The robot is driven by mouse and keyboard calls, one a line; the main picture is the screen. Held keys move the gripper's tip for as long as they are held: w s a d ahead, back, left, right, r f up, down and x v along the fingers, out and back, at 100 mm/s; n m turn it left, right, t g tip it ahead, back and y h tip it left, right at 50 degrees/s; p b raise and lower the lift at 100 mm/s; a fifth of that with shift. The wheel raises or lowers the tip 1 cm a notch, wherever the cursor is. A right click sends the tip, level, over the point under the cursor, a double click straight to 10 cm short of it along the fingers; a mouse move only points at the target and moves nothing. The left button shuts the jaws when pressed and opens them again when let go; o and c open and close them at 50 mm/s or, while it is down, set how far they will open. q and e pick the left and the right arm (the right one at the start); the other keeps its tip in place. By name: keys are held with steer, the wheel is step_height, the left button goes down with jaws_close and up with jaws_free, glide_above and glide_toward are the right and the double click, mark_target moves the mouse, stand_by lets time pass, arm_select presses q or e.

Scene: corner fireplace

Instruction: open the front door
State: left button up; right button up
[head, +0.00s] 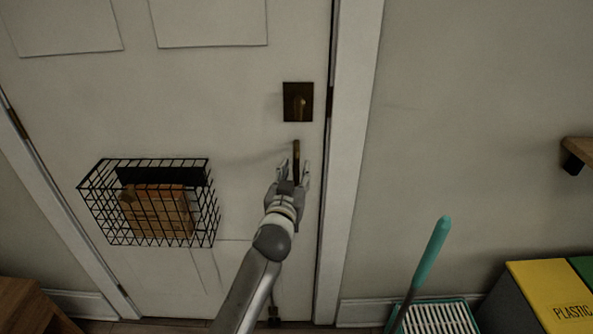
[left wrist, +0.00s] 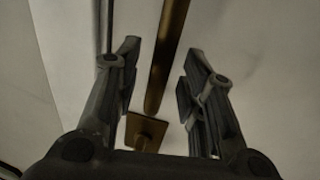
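The white front door (head: 240,120) fills the left half of the head view and appears closed in its frame. A dark square lock plate (head: 298,102) sits near its right edge. Below it is a narrow upright brass handle (head: 296,149), its lower part hidden by my gripper. My left gripper (head: 294,168) is open at the handle. In the left wrist view the brass bar (left wrist: 168,50) runs between the two spread fingers (left wrist: 163,58), with a gap on each side. A square brass mount (left wrist: 146,131) shows lower between the fingers. My right gripper is not in view.
A black wire basket (head: 212,215) holding a brown package (head: 158,212) hangs on the door, left of my arm. Right of the door frame stand a teal-handled tool (head: 432,252), a slatted teal-and-white item (head: 440,318) and a yellow-lidded plastic bin (head: 545,285). A wooden shelf (head: 579,150) juts in at right.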

arm_select(q)
steer(key=shift+w+d, duration=0.15)
steer(key=shift+w, duration=0.55)
jaws_close()
